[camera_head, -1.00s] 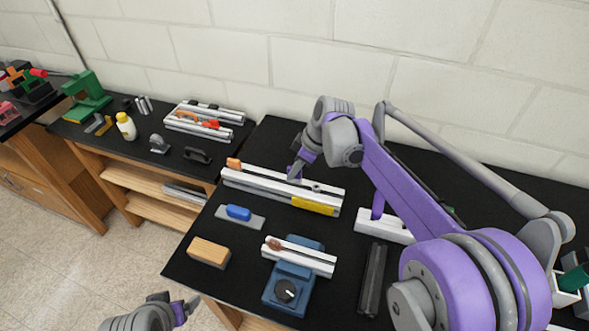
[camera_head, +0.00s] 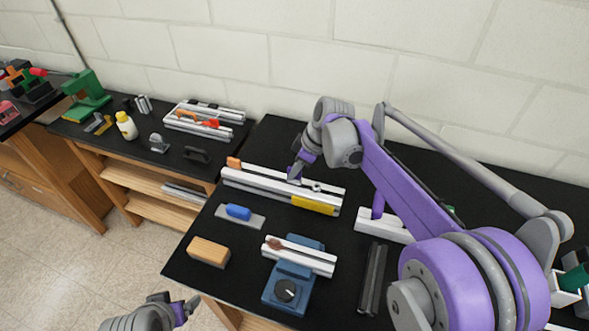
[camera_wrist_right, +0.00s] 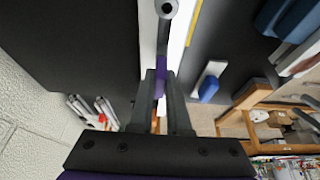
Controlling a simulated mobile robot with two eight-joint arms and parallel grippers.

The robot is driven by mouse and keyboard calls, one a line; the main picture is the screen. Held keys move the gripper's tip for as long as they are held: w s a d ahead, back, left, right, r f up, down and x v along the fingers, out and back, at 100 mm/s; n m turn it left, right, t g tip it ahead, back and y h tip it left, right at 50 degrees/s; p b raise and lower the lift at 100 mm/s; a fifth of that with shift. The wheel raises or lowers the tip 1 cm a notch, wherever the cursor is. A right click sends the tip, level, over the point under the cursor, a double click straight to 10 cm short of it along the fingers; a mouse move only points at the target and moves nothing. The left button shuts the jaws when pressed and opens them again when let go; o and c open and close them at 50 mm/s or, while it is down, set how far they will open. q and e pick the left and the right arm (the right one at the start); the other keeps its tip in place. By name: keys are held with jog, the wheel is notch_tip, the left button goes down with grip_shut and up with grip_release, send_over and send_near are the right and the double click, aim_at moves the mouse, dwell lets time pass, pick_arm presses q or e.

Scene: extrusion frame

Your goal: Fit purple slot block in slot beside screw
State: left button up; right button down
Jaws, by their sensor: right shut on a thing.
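The white slotted extrusion (camera_head: 266,183) lies on the black bench with a yellow label on its front face. A round grey screw head (camera_head: 317,187) sits on its top; it also shows at the top of the right wrist view (camera_wrist_right: 166,8). My right gripper (camera_head: 294,178) is down at the extrusion, left of the screw. In the right wrist view its fingers are shut on the purple slot block (camera_wrist_right: 160,80), which is at the rail's slot line. I cannot tell how deep the block sits. My left gripper (camera_head: 186,308) is low at the bottom edge, away from the rail; its jaw opening is unclear.
An orange piece (camera_head: 234,163) is at the extrusion's left end. In front are a blue block on a grey plate (camera_head: 240,214), an orange-tan block (camera_head: 208,252) and a blue fixture (camera_head: 286,289) holding a short rail. Dark bars (camera_head: 372,280) lie to the right.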

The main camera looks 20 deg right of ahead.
jog(key=shift+f+b, duration=0.5)
jog(key=shift+f, duration=0.7)
jog(key=c, duration=0.8)
grip_release()
jog(key=v, duration=1.1)
jog(key=shift+f, duration=0.15)
